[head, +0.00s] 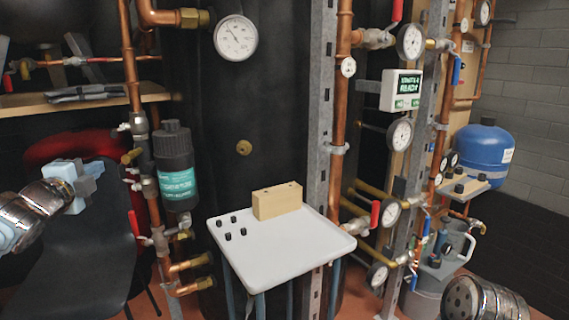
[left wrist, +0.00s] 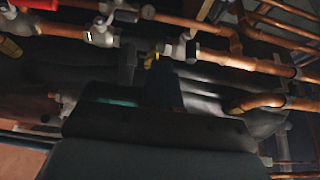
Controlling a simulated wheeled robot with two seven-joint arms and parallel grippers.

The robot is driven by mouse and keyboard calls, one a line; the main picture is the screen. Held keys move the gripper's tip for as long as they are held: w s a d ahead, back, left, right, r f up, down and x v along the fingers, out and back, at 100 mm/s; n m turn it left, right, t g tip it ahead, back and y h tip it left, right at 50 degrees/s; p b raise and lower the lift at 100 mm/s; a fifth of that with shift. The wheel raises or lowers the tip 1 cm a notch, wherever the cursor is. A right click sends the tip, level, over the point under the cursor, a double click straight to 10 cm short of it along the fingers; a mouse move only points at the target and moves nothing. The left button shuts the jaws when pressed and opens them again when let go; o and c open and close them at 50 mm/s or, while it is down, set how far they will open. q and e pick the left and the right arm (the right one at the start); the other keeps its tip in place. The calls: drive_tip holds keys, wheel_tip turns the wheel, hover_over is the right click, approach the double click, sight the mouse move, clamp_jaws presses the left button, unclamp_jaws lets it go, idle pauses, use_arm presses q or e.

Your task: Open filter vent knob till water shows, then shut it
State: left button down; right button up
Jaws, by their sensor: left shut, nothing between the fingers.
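The filter (head: 175,178) is a dark grey canister with a teal label, mounted on copper pipework left of centre in the head view. A small dark knob (head: 172,126) sits on its top; its setting cannot be told. No water shows at the filter. My left gripper (head: 92,176), with pale blue and grey parts, is at the left, apart from the filter and at about label height. It is shut and empty. The left wrist view is dark; a teal strip (left wrist: 115,101) shows on a dark shape, perhaps the filter. My right gripper is out of view.
A white tray table (head: 285,245) holds a tan block (head: 277,201) and several small black pegs. A dark chair (head: 80,240) stands below my left gripper. Copper pipes and red-handled valves run close beside the filter. A blue tank (head: 484,157) is at right.

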use_arm(q)
drive_tip(key=w+f, duration=0.1)
drive_tip(key=w, duration=0.5)
drive_tip(key=shift+w+b, duration=0.2)
drive_tip(key=shift+b, duration=0.2)
drive_tip(key=shift+d+f, duration=0.1)
drive_tip(key=shift+d, duration=0.1)
idle(0.5)
drive_tip(key=shift+d+r+p, duration=0.1)
drive_tip(key=shift+r+p, duration=0.2)
drive_tip(key=shift+r, duration=0.1)
idle(0.3)
drive_tip(key=s, duration=0.6)
drive_tip(key=shift+a, duration=0.45)
